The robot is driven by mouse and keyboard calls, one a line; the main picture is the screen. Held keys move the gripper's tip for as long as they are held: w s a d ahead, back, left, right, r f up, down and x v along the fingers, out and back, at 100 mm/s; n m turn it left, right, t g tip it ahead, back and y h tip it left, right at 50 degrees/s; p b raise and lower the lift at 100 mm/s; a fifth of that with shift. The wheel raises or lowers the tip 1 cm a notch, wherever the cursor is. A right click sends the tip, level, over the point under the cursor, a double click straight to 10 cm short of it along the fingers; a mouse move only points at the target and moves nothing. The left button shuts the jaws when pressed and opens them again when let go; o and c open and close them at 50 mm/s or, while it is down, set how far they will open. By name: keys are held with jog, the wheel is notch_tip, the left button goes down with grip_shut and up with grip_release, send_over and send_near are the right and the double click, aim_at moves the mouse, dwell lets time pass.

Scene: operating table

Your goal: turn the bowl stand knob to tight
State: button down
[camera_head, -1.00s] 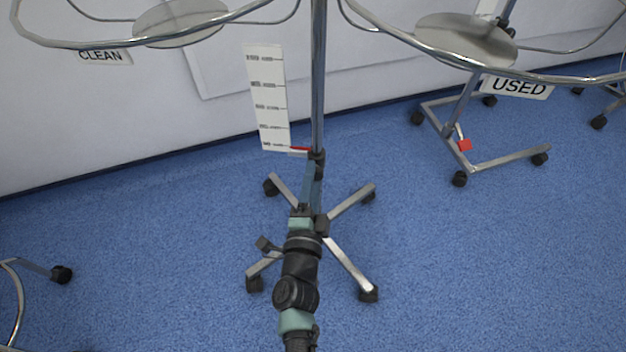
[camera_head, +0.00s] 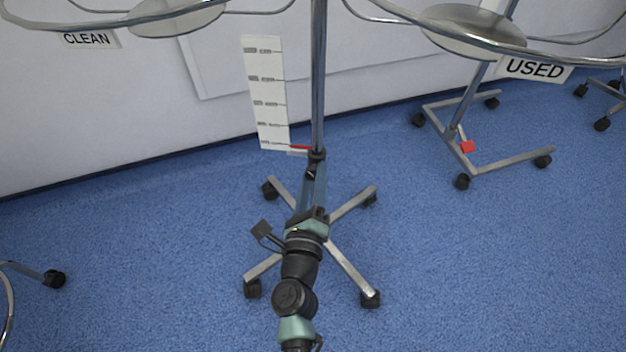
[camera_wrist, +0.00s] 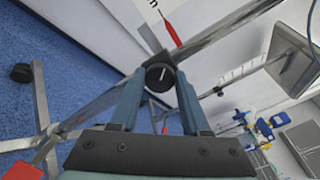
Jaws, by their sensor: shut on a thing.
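The bowl stand is a metal pole (camera_head: 318,75) on a base of several castored legs. Its black round knob (camera_wrist: 160,77), with a pale line across its face, sits on a dark collar (camera_head: 317,156) low on the pole. In the wrist view the knob is between my two blue fingertips, and the line looks nearly upright. My gripper (camera_wrist: 158,82) is shut on the knob. In the head view my gripper (camera_head: 315,172) reaches up to the collar from below and hides the knob's face.
A white scale card (camera_head: 266,95) stands left of the pole, with a red pointer (camera_head: 300,148) at its bottom. A CLEAN sign (camera_head: 87,39) is at upper left. Blue floor lies open around the base.

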jog(key=m, duration=0.3)
jog(key=shift+f+m+b, duration=0.1)
jog(key=shift+m+b, duration=0.7)
jog(key=shift+m, duration=1.4)
jog(key=shift+c, duration=1.9)
grip_release()
jog(key=shift+s, duration=0.1)
jog(key=s+a, duration=0.1)
jog(key=s, duration=1.1)
jog(key=shift+s+a+b, duration=0.25)
jog(key=shift+s+b, duration=0.1)
